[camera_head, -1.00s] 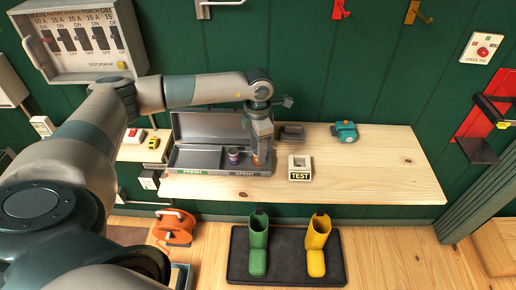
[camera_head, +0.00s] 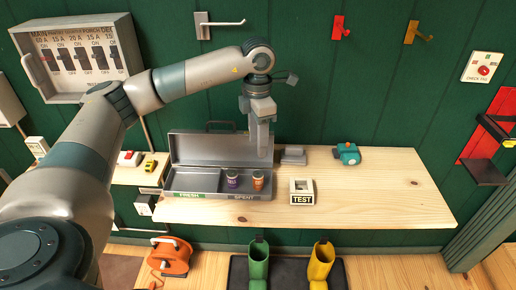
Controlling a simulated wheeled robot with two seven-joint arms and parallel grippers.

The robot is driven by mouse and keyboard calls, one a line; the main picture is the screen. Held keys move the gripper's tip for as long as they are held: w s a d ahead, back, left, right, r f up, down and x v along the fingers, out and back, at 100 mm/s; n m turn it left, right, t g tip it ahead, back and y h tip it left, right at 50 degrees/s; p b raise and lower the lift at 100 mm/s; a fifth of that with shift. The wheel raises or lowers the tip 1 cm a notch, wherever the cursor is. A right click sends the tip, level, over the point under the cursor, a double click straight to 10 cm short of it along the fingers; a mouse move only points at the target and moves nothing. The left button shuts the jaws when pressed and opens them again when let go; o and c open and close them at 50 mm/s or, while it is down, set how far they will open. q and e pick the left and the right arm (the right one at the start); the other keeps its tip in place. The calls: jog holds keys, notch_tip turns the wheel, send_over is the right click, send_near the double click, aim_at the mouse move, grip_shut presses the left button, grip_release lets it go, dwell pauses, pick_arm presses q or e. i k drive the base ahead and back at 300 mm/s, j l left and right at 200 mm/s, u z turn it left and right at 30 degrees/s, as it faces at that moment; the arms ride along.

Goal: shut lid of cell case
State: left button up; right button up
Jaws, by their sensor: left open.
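The grey cell case (camera_head: 205,192) sits on the left part of the wooden shelf, with its front marked FRESH on the left and SPENT on the right. Its lid (camera_head: 203,149) stands raised at the back. A purple cell (camera_head: 233,179) and an orange cell (camera_head: 258,181) stand upright in the SPENT side; the FRESH side looks empty. My left gripper (camera_head: 263,152) points down above the right end of the case, in front of the lid's right edge. It is open and holds nothing that I can see. My right gripper is not in view.
A cream TEST block (camera_head: 302,193) stands just right of the case. A grey object (camera_head: 293,155) and a teal object (camera_head: 346,153) lie behind it. The shelf's right part (camera_head: 400,190) is clear. A breaker panel (camera_head: 80,55) hangs on the wall at upper left.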

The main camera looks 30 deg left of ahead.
aim_at(207, 147)
jog(key=u, duration=1.3)
